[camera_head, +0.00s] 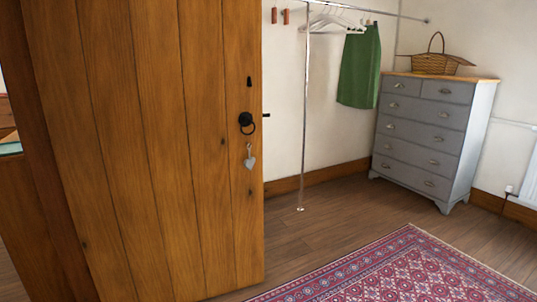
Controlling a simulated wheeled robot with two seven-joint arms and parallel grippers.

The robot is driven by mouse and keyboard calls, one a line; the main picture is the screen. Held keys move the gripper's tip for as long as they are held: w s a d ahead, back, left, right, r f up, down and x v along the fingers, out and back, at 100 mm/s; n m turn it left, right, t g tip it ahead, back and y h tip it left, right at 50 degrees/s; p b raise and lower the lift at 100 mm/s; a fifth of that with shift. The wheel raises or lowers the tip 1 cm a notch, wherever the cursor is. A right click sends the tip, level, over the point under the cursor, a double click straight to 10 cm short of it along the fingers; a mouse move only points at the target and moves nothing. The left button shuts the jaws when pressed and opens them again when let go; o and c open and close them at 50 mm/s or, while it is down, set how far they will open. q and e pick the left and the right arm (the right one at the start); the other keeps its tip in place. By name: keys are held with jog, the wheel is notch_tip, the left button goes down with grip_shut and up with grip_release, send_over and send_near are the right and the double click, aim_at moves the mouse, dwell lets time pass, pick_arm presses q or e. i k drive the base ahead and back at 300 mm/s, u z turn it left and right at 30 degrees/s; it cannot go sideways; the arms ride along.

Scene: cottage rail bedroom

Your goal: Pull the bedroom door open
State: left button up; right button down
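The bedroom door (160,150) is a tall wooden plank door filling the left of the head view. It stands ajar, with its free edge towards the middle of the view and the room visible past it. A black ring handle (246,121) sits near the free edge, with a grey heart-shaped tag (250,160) hanging below it. A small black keyhole plate (249,82) is above the handle. Neither of my grippers is in view.
A grey chest of drawers (421,132) with a wicker basket (436,62) on top stands at the back right. A metal clothes rail (306,110) holds a green garment (360,70). A red patterned rug (400,272) lies at front right. Bare wooden floor (330,215) lies between.

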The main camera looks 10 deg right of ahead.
aim_at(145, 103)
jog(key=i, duration=2.3)
jog(key=u, duration=2.6)
jog(key=i, duration=0.85)
jog(key=z, duration=2.75)
